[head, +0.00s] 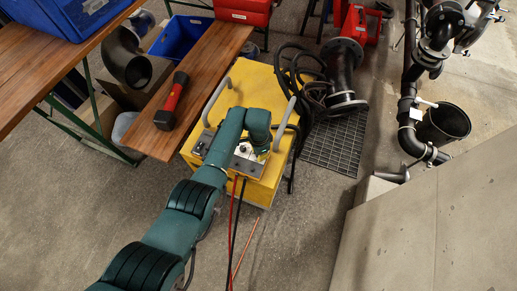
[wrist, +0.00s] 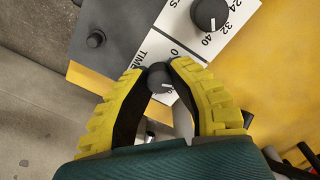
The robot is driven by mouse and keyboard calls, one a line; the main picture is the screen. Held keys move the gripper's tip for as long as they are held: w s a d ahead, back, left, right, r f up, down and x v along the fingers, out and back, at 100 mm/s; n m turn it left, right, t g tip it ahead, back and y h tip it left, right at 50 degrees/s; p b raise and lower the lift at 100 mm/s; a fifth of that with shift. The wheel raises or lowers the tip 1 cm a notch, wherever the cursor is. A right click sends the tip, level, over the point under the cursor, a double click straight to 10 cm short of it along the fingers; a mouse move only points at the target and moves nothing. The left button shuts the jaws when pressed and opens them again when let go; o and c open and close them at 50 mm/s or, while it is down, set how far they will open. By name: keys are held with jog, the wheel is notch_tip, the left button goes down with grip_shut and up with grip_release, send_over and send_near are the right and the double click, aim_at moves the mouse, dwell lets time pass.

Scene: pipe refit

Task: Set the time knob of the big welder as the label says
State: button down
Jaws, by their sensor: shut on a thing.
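The big welder (head: 250,92) is a yellow box with grey handles, below my arm in the head view. Its panel shows in the wrist view as a grey and white plate (wrist: 153,50) with the print "TIME". The dark time knob (wrist: 159,79) sits between the yellow fingers of my gripper (wrist: 157,75), which are shut on it. A light pointer mark shows on the knob, toward its lower right. Most of the time scale is hidden by the fingers; a "0" shows just above the knob.
A second black knob (wrist: 209,14) with a scale including 24, 32 and 40 is close by, up and right. A small dark knob (wrist: 96,39) is at left. Red and black cables (head: 236,205) hang at the welder's front. A wooden bench (head: 190,85) stands left.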

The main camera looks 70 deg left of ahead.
jog(key=shift+f+m, duration=0.1)
jog(key=shift+m, duration=1)
jog(key=c, duration=0.9)
grip_release()
jog(key=shift+w, duration=0.1)
jog(key=shift+o, duration=0.2)
notch_tip(320, 180, up, 12)
